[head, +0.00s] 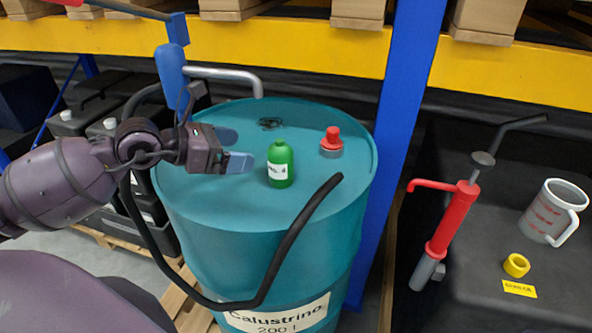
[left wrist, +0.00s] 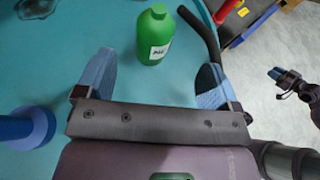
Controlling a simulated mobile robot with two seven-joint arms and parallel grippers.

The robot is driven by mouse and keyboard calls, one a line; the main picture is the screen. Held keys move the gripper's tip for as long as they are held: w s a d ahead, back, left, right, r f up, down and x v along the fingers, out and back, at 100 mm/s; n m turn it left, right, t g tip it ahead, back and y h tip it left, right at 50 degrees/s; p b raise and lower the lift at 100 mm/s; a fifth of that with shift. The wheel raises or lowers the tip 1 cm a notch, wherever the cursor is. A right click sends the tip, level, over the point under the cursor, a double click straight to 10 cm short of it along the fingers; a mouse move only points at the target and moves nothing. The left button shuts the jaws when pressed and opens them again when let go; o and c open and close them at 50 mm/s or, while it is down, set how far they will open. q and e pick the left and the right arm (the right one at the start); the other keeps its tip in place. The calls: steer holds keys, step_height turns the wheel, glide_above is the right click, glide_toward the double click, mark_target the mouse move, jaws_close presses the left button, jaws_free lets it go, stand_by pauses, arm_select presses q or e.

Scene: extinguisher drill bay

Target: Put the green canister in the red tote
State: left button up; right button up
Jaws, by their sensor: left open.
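The green canister (head: 280,164) stands upright on top of a teal drum (head: 215,205), with a white label on its side. My left gripper (head: 240,149) is open and empty, just left of the canister and pointing at it. In the left wrist view the canister (left wrist: 155,34) stands beyond and between the two blue fingers (left wrist: 155,82), apart from both. No red tote shows in either view.
A red-capped object (head: 331,142) stands on the drum right of the canister. A blue pump with a grey spout (head: 225,76) and a black hose (head: 290,240) are close by. A blue post (head: 400,130) rises behind.

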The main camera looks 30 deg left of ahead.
mark_target(269, 153)
arm_select(q)
steer(key=shift+x, duration=2.6)
steer(key=shift+a+f+x, duration=0.15)
steer(key=shift+x, duration=1.25)
steer(key=shift+a+f+x, duration=0.15)
steer(key=shift+x, duration=1.25)
